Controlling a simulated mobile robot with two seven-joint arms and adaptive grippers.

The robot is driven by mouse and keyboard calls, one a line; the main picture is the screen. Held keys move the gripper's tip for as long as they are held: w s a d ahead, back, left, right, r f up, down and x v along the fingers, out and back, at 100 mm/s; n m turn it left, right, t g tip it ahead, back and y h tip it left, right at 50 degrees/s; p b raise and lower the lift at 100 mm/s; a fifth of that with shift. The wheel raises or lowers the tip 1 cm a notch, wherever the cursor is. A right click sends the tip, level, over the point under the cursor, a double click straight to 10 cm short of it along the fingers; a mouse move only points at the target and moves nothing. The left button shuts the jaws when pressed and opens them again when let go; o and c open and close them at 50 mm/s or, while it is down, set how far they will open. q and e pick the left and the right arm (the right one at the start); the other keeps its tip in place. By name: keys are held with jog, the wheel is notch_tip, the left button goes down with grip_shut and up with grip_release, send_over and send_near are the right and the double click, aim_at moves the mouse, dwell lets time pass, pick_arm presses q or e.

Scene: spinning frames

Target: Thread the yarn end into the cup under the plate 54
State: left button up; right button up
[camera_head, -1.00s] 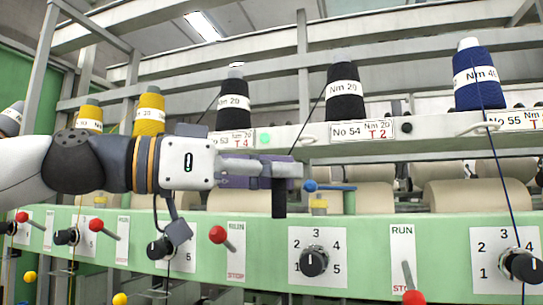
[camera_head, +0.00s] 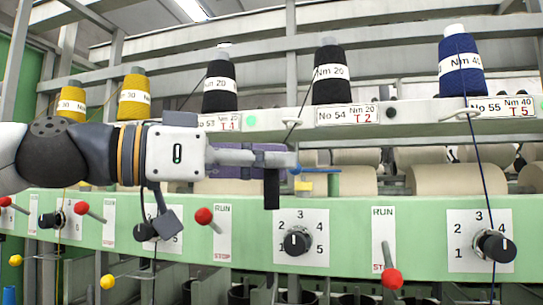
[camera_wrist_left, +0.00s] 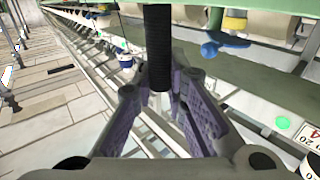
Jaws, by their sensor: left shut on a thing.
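Plate No 54 (camera_head: 347,114) is on the light rail below a black yarn cone (camera_head: 331,76). A thin dark thread runs down from that cone through a guide (camera_head: 292,122) to my left gripper (camera_head: 275,160). The left gripper is shut on a short black rod, seemingly the yarn end (camera_head: 272,190), which hangs upright below the fingers, left of and below the plate. In the left wrist view the ribbed black rod (camera_wrist_left: 158,45) sits between the purple fingers (camera_wrist_left: 165,85). A small yellow-topped cylinder (camera_head: 305,187) is just right of the rod; I cannot tell if it is the cup.
A blue knob (camera_head: 296,170) is close to the fingertips. The green panel (camera_head: 345,232) below carries red levers (camera_head: 203,215) and black dials (camera_head: 297,241). Pale rollers (camera_head: 347,181) lie behind. A blue thread (camera_head: 480,160) hangs at right.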

pick_arm(q)
jog(key=shift+d+f, duration=0.1)
jog(key=shift+f, duration=0.05)
